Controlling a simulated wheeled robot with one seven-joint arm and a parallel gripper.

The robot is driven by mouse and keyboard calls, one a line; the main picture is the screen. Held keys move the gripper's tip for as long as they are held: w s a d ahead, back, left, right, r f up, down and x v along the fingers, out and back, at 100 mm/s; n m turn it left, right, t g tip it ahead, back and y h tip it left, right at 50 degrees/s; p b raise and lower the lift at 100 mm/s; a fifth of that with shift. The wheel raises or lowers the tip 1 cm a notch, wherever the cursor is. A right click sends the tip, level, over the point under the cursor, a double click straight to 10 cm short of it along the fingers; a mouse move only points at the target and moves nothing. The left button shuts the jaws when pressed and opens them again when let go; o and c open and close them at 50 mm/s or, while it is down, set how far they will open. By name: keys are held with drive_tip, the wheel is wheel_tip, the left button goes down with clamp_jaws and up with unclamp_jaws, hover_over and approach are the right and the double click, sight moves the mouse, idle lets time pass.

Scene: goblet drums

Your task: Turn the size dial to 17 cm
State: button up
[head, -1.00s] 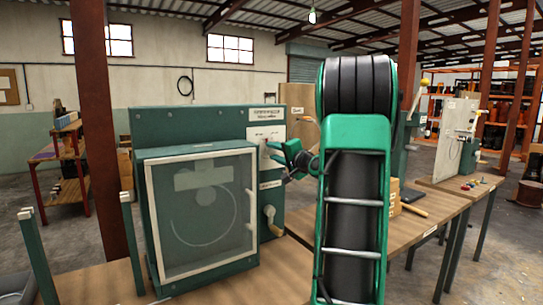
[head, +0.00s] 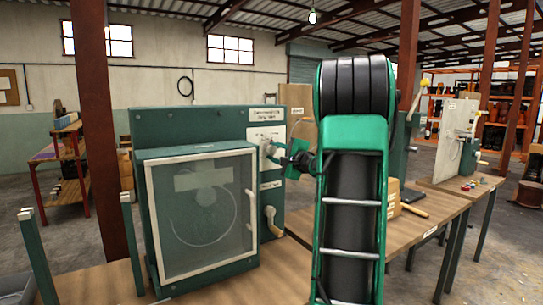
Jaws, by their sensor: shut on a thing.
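The size dial (head: 268,149) is on the white panel (head: 262,132) at the upper right of the green machine (head: 180,125). My gripper (head: 275,152) reaches in from the right and is shut on the dial. The jaws hide part of the dial, and its scale and pointer are too small to read.
The machine has a framed clear door (head: 203,215) with a handle and a disc behind it. A pale crank handle (head: 270,217) sits low on its right side. The wooden bench (head: 95,283) continues right, with a wooden block and a mallet-like tool behind my arm.

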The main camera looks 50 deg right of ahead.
drive_tip(key=shift+f, duration=0.25)
drive_tip(key=o, duration=1)
drive_tip(key=shift+o, duration=0.2)
drive_tip(key=shift+r, duration=0.1)
drive_tip(key=shift+s, duration=0.1)
drive_tip(key=v, duration=1)
drive_tip(key=shift+s+a, duration=0.2)
drive_tip(key=shift+s, duration=0.1)
